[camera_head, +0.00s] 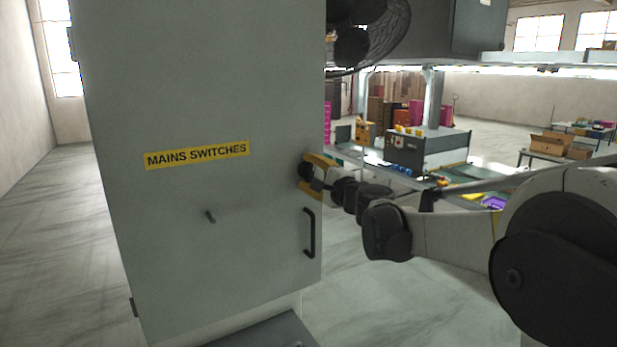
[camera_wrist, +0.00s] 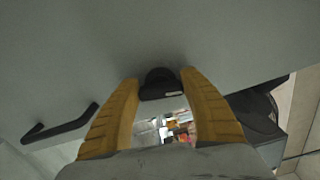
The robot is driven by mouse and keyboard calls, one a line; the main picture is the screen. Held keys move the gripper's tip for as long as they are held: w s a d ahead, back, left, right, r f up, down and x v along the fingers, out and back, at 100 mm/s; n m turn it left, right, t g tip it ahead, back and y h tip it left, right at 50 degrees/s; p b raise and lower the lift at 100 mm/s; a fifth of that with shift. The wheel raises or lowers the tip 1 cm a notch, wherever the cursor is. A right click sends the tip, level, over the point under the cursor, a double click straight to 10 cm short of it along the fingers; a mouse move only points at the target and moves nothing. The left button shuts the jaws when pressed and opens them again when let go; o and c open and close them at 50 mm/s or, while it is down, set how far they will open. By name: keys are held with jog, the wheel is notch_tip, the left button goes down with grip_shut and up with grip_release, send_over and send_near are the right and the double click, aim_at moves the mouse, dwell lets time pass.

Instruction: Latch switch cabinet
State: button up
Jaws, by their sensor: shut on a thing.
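The tall grey switch cabinet (camera_head: 200,100) fills the left and middle of the head view, with a yellow "MAINS SWITCHES" label (camera_head: 197,155) on its door. A dark knob (camera_head: 304,169) sits near the door's right edge. A black bar handle (camera_head: 309,233) is below it; this handle also shows at left in the wrist view (camera_wrist: 60,127). My gripper (camera_head: 311,174) is at the knob, its yellow fingers shut on it from both sides. In the wrist view the dark knob (camera_wrist: 160,84) sits between the fingertips. The latch behind the door is hidden.
A black caged fan (camera_head: 370,30) stands behind the upper right edge. A grey machine (camera_head: 428,150) and a table with boxes (camera_head: 560,150) are farther back. Open floor (camera_head: 45,240) lies left of the cabinet.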

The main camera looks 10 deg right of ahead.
jog(key=shift+n+b, duration=0.3)
jog(key=shift+n, duration=0.7)
jog(key=o, duration=1.2)
jog(key=v, duration=1.2)
